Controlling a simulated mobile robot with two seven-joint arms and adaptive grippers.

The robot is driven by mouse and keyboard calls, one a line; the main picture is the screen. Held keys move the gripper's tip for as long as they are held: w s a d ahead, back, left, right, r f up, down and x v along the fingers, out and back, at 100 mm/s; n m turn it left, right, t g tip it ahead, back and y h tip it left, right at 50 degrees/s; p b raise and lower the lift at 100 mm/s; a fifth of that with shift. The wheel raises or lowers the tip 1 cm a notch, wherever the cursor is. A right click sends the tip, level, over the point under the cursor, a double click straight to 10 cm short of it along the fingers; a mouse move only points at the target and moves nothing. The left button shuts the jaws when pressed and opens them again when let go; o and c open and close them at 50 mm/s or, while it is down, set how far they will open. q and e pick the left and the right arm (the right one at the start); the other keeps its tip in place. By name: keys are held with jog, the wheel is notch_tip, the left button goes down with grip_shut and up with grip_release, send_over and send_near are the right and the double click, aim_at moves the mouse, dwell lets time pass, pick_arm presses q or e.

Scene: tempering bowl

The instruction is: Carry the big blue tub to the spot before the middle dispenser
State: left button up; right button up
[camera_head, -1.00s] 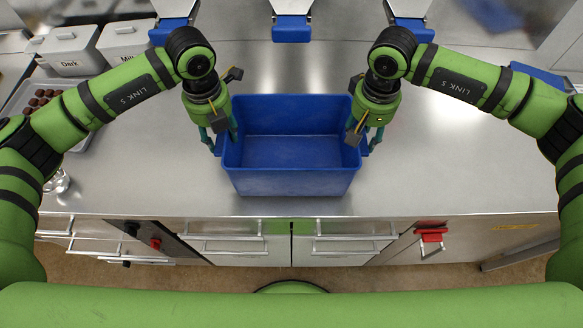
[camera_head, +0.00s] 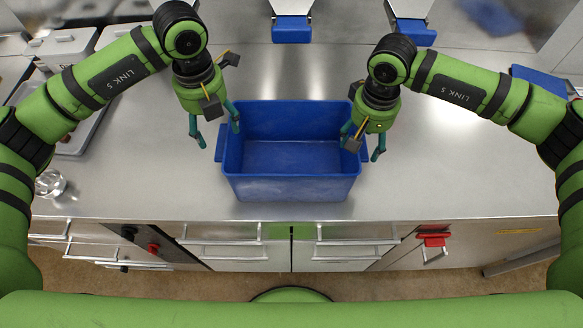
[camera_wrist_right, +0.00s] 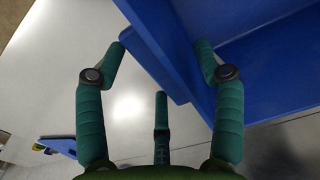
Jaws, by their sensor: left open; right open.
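The big blue tub (camera_head: 290,188) stands upright and empty on the steel counter, in line with the middle dispenser (camera_head: 291,28) and nearer to me. My left gripper (camera_head: 216,130) is open at the tub's left end, its fingers spread on either side of the left handle lip. My right gripper (camera_head: 363,143) is open at the right end, around the right handle lip. The right wrist view shows the tub (camera_wrist_right: 265,70) with its lip between my spread fingers (camera_wrist_right: 159,48); contact cannot be told there.
A dispenser with a blue front stands at the back right (camera_head: 412,30). The counter right of the tub is clear.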

jog(key=shift+r, duration=0.25)
pick_arm(q)
notch_tip(320, 180, up, 7)
jog(key=shift+f, duration=0.15)
pick_arm(e)
notch_tip(320, 180, up, 12)
jog(key=shift+f, duration=0.25)
pick_arm(q)
jog(key=shift+s+f, duration=0.1)
pick_arm(e)
jog(key=shift+s+f, duration=0.1)
